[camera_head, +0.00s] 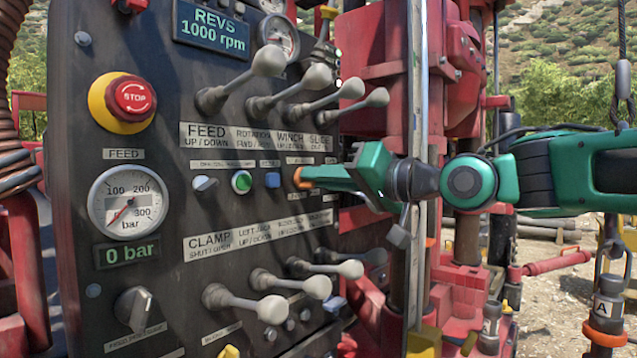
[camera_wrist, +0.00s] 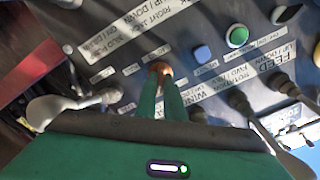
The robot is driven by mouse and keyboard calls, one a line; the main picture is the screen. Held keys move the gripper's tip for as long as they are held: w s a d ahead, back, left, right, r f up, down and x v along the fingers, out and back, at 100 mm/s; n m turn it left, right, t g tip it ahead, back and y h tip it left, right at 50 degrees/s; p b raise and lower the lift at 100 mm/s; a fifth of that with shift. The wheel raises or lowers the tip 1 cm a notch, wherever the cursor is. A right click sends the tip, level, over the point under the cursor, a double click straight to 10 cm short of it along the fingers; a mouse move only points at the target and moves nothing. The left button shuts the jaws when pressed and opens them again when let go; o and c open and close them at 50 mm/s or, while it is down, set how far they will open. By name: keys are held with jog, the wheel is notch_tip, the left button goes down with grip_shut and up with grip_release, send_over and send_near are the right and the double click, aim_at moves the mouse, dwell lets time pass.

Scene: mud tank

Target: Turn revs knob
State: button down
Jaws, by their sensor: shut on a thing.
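My gripper (camera_head: 303,178) reaches in from the right to the dark control panel (camera_head: 75,55). The fingertips hide most of the knob in both views. In the wrist view the fingertips (camera_wrist: 162,74) are close together at the panel face, just past the blue button (camera_wrist: 202,53). The revs display (camera_head: 211,29) at the top of the panel reads 1000 rpm.
Several grey levers stick out above (camera_head: 330,100) and below (camera_head: 330,268) my gripper. A green button (camera_head: 241,182) and a blue button (camera_head: 272,180) sit to its left. A red stop button (camera_head: 131,98) is at upper left. Red machinery and a vertical pole stand behind my wrist.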

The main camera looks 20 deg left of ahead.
jog(key=shift+w+d+f+m+t, duration=0.15)
jog(key=shift+w+d+m+t, duration=0.25)
jog(key=shift+m, duration=0.3)
jog(key=c, duration=1.9)
grip_release()
jog(key=shift+w+g, duration=0.1)
jog(key=shift+g, duration=0.2)
jog(key=shift+o, duration=0.2)
jog(key=shift+s+a, duration=0.15)
jog(key=shift+s, duration=0.05)
jog(key=v, duration=1.1)
jog(key=shift+w, duration=0.15)
